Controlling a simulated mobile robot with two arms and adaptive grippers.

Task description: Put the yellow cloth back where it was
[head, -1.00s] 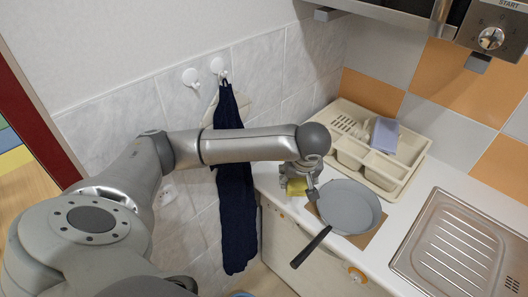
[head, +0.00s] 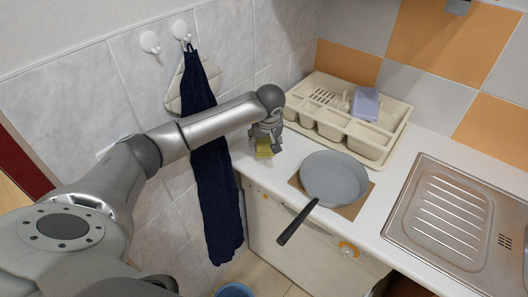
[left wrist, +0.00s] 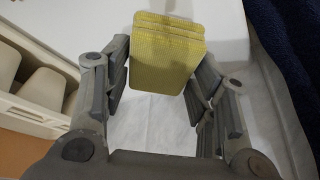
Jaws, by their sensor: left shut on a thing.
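The yellow cloth (head: 264,148) looks folded into a thick pad. In the left wrist view the cloth (left wrist: 166,55) sits between the two fingers of my left gripper (left wrist: 162,75), which is shut on it. In the head view my left gripper (head: 266,140) holds it at the left end of the white counter (head: 275,168), near the wall and left of the dish rack. I cannot tell whether the cloth touches the counter. My right gripper is not in view.
A beige dish rack (head: 385,143) with a purple item (head: 366,103) stands behind. A grey pan (head: 335,178) lies on a brown board, its handle over the front edge. A dark blue towel (head: 215,185) hangs left. A steel sink (head: 455,215) is at right.

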